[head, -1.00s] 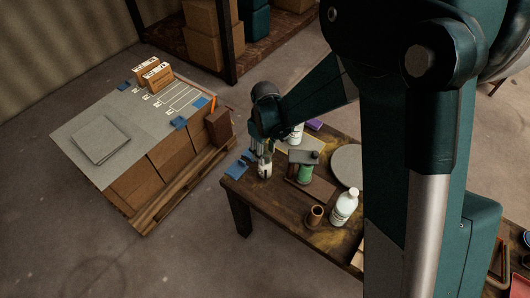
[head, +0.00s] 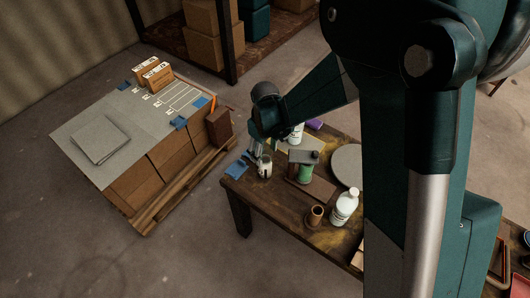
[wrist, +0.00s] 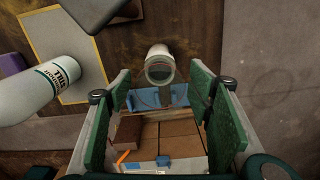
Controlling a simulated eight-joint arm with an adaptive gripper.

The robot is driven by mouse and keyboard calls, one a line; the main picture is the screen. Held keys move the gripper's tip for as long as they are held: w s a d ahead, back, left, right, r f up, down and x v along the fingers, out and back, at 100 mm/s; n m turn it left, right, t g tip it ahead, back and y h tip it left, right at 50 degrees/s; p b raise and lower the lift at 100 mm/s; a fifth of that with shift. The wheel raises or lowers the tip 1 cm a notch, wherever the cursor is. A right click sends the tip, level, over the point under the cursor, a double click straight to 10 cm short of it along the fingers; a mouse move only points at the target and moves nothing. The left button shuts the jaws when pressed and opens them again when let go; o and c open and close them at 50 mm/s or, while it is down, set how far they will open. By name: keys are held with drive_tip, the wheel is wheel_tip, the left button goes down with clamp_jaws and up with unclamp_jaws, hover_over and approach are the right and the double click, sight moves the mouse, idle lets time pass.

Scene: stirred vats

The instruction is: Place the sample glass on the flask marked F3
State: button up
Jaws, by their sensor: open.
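A small clear glass (head: 265,168) with pale contents stands upright near the left corner of the brown table (head: 281,202). It also shows in the wrist view (wrist: 160,66), centred between the fingertips. I take it for the sample glass. My gripper (head: 258,148) is beside the glass in the head view, on its upper left. Its green-padded fingers (wrist: 160,75) are wide apart and hold nothing. I cannot tell how far the fingertips are from the glass. No F3 mark can be read in either view.
A white bottle (wrist: 48,88) lies left of the fingers in the wrist view. A green jar (head: 305,174), a brown cup (head: 315,215) and another white bottle (head: 344,207) stand on the table. Across a gap, a pallet (head: 160,207) bears boxes and a grey sheet.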

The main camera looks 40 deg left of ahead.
sight(265, 148)
drive_tip(key=shift+r, duration=0.15)
drive_tip(key=shift+r, duration=5.95)
